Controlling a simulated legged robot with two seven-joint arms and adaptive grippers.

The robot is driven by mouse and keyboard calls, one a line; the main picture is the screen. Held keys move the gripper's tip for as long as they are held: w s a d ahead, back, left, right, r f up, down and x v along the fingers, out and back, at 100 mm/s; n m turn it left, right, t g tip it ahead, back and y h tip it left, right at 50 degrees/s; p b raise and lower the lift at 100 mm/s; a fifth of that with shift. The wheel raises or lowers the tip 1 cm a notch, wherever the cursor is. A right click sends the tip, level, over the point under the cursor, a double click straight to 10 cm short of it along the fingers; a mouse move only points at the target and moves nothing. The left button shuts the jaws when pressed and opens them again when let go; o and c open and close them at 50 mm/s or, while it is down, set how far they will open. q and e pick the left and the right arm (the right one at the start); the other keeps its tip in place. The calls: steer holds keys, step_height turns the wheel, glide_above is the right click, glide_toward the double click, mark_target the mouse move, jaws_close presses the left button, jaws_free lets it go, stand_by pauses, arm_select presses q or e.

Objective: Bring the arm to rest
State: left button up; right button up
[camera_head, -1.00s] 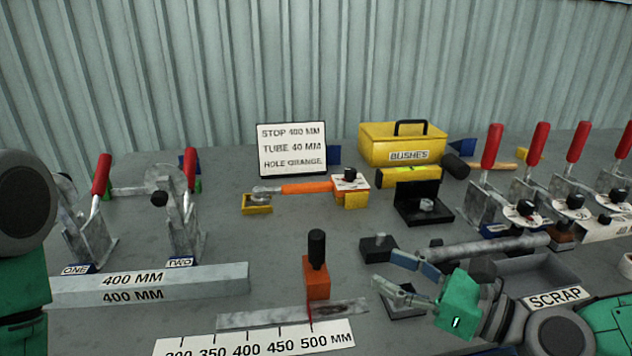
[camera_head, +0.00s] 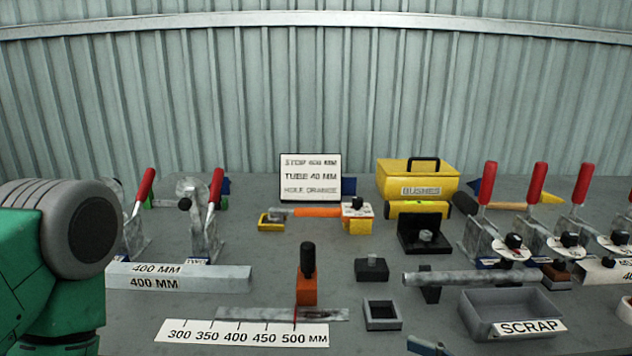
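Only a small blue-grey piece of my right gripper (camera_head: 426,346) shows at the bottom edge, just below the small square dark holder (camera_head: 382,315) and left of the scrap tray (camera_head: 500,328). The rest of it is cut off, so I cannot tell whether it is open or holds anything. My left arm's green and grey links stand at the left edge, and its gripper is out of view.
A grey tube (camera_head: 480,278) lies on supports behind the scrap tray. Red-handled clamps stand left (camera_head: 215,205) and right (camera_head: 536,190). A 400 mm bar (camera_head: 180,276) lies at left. The yellow bushes box (camera_head: 418,178) and sign (camera_head: 310,177) stand at the back.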

steer(key=s+f+n+g+h, duration=0.6)
steer(key=s+f+n+g, duration=0.4)
steer(key=s+f+n, duration=0.8)
arm_select(q)
steer(key=shift+s+d+r, duration=0.1)
steer(key=shift+d+r, duration=0.1)
steer(key=shift+d, duration=0.45)
arm_select(e)
steer(key=s+d+f+n+h, duration=0.1)
steer(key=d+f+n+h, duration=0.2)
steer(key=d, duration=0.5)
steer(key=d+f+n+h, duration=0.3)
steer(key=d+f+n, duration=0.1)
steer(key=d, duration=0.4)
steer(key=shift+s+d+f+h, duration=0.3)
steer(key=shift+s+f+h, duration=0.1)
steer(key=shift+f, duration=0.35)
